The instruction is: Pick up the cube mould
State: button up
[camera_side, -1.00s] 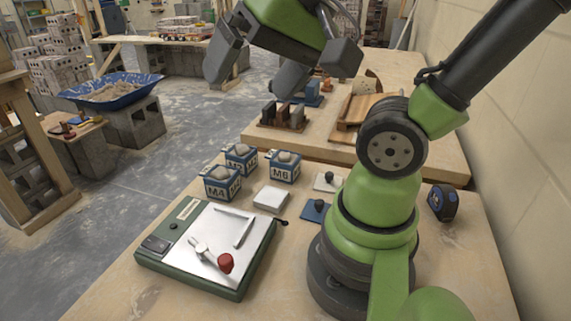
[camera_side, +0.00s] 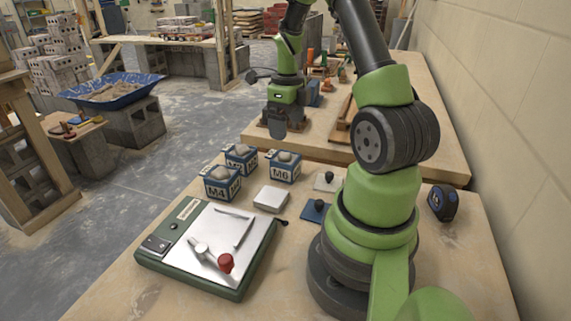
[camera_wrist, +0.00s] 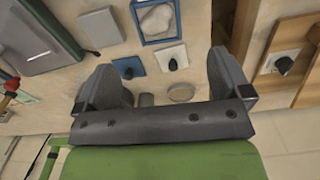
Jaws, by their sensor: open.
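Three blue cube moulds filled with grey mortar stand on the near bench: M4 (camera_side: 221,184) in front, one with a partly hidden label (camera_side: 241,158) behind it, and M6 (camera_side: 284,166) to the right. My gripper (camera_side: 277,128) points down in the side view, raised behind M6 and in front of the far bench's items, apart from every mould. In the wrist view my gripper (camera_wrist: 165,82) has its two fingers wide apart with nothing held between them. One mould (camera_wrist: 155,22) shows beyond the fingers at the top edge, its label unreadable there.
A white block (camera_side: 270,198), blue plate (camera_side: 316,211) and pale plate (camera_side: 327,182), both knobbed, lie nearby. A tape measure (camera_side: 442,202) sits at the right.

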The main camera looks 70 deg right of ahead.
aim_at(285, 158)
jog(key=f, duration=0.9)
jog(key=shift+w+a+f, duration=0.1)
jog(key=shift+w+f, duration=0.1)
jog(key=shift+f, duration=0.1)
jog(key=shift+c, duration=0.3)
jog(key=c, duration=1.2)
notch_tip(285, 158, up, 10)
jog(key=w+a+r+m, duration=0.1)
jog(key=w+a+m, duration=0.1)
jog(key=a+m, duration=0.5)
jog(key=w+a+r+m, duration=0.2)
jog(key=a+m, duration=0.6)
jog(key=m, duration=0.8)
jog(key=w+a+r+m, duration=0.1)
jog(key=w+a+m, duration=0.1)
jog(key=a+m, duration=0.6)
jog(key=shift+a+r+m, duration=0.15)
jog(key=shift+m, duration=0.85)
jog(key=shift+a+r+m, duration=0.1)
jog(key=shift+r+m, duration=0.05)
jog(key=shift+m, duration=0.85)
